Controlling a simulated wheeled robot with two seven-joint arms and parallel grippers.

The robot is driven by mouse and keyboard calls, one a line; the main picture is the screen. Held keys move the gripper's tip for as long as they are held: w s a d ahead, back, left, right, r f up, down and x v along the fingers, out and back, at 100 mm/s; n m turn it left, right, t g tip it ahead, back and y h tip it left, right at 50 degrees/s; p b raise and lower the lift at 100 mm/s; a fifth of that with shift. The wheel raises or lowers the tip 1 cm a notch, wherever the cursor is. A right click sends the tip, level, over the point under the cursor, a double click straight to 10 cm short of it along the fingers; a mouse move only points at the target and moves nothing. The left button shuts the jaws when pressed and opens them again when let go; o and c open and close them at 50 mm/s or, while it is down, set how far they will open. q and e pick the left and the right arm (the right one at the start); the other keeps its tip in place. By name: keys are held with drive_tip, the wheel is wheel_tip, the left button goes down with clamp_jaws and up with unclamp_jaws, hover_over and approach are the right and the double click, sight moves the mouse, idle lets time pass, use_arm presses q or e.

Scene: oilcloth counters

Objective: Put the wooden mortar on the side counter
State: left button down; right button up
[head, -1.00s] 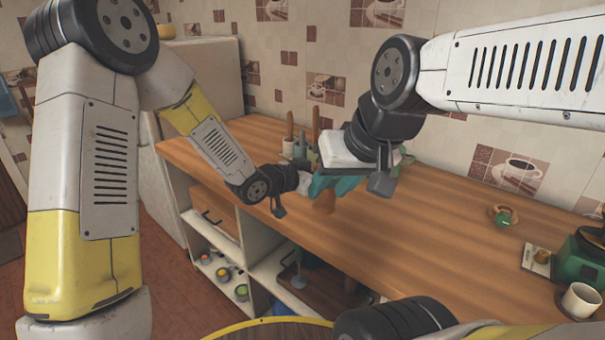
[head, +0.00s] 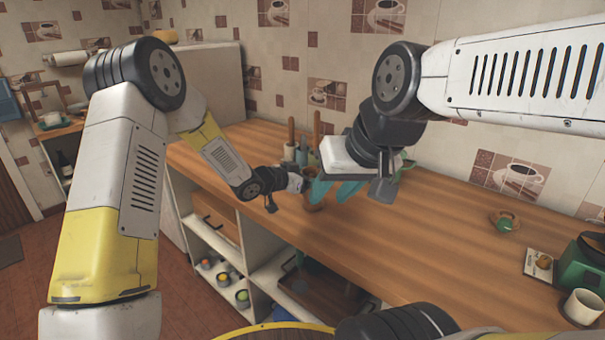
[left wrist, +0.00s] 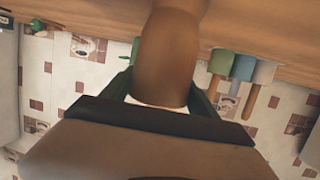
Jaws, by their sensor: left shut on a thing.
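The wooden mortar (head: 314,203) is a small brown turned piece near the middle of the long counter (head: 430,240) in the head view. In the left wrist view the mortar (left wrist: 168,60) fills the middle, between the green fingers. My left gripper (head: 306,187) is shut on it. Whether its base touches the countertop is not clear. My right gripper (head: 352,188) hangs above the counter just right of the mortar, with teal fingers. Its fingers overlap the left gripper's in the picture, so its opening cannot be judged.
Grey-green and blue holders with wooden handles (head: 290,140) stand behind the mortar by the tiled wall. A white cup (head: 583,306) and a green appliance (head: 585,265) are at the right. Another wooden-topped counter (head: 58,130) shows at far left. The middle right of the long counter is mostly clear.

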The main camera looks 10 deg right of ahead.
use_arm(q)
drive_tip(key=shift+f, duration=0.1)
drive_tip(key=shift+c, duration=1)
unclamp_jaws()
drive_tip(key=shift+a+r, duration=0.15)
drive_tip(key=shift+r, duration=0.05)
drive_tip(key=s+a+r+n+t+y, duration=0.1)
drive_tip(key=s+a+r+n+y, duration=0.15)
drive_tip(key=a+r, duration=0.45)
drive_tip(key=s+a+r+n+t+y, duration=0.1)
drive_tip(key=s+a+r+n+y, duration=0.2)
drive_tip(key=a, duration=0.8)
drive_tip(key=s+a+r+n+t+y, duration=0.1)
drive_tip(key=s+a+r+y, duration=0.25)
drive_tip(key=a, duration=0.65)
drive_tip(key=s+a+r+n+g, duration=0.1)
drive_tip(key=s+a+n+g, duration=0.1)
drive_tip(key=s, duration=1)
drive_tip(key=s+a+r+n+g+y, duration=0.1)
drive_tip(key=s+a+n+g, duration=0.1)
drive_tip(key=s, duration=1)
drive_tip(key=shift+a+r+n, duration=0.15)
drive_tip(key=shift+a+n, duration=0.3)
